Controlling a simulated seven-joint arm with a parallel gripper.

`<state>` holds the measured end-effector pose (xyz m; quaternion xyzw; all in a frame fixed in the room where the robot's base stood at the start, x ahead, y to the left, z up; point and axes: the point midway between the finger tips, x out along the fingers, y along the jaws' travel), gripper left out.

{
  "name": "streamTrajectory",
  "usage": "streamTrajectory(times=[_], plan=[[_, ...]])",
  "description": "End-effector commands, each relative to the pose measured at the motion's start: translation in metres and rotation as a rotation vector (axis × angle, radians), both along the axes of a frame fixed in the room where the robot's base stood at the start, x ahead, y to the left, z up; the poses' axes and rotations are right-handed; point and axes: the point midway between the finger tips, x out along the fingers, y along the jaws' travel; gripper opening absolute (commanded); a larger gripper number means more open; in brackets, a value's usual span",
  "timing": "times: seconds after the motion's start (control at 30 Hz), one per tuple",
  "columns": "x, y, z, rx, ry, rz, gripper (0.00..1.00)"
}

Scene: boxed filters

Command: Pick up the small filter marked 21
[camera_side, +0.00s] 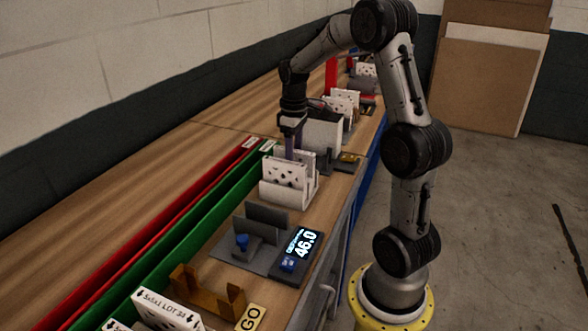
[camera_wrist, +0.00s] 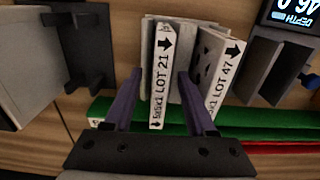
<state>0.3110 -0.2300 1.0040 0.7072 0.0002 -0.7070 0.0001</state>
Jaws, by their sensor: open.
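The small filter marked LOT 21 (camera_wrist: 161,75) is a thin white-edged panel standing on edge in the wrist view, with its printed label facing the camera. My gripper (camera_wrist: 159,77) is open, with one purple finger on each side of that label in the picture. I cannot tell whether either finger touches it. A filter marked LOT 47 (camera_wrist: 223,78) leans at an angle to the right of the right finger. In the side view my gripper (camera_side: 292,150) points down at the holder of perforated white filters (camera_side: 285,172); the labels are unreadable there.
Green (camera_side: 195,205) and red (camera_side: 160,210) rails run along the bench behind the holder. A large pale box (camera_side: 322,135) and more filters (camera_side: 343,100) stand farther along the bench.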

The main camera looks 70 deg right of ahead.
Motion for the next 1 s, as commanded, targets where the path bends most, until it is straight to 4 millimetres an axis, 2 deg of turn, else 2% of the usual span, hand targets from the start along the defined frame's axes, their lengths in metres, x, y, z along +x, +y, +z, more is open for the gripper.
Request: streamTrajectory(times=[0.13,0.17,0.4,0.47,0.87,1.0], plan=[[0.000,0.000,0.000,0.000,0.000,0.000,0.56],[0.000,0.000,0.000,0.000,0.000,0.000,0.53],[0.000,0.000,0.000,0.000,0.000,0.000,0.09],[0.000,0.000,0.000,0.000,0.000,0.000,0.00],[0.000,0.000,0.001,-0.001,-0.001,0.000,0.00],[0.001,-0.001,0.012,-0.002,-0.003,0.000,0.00]])
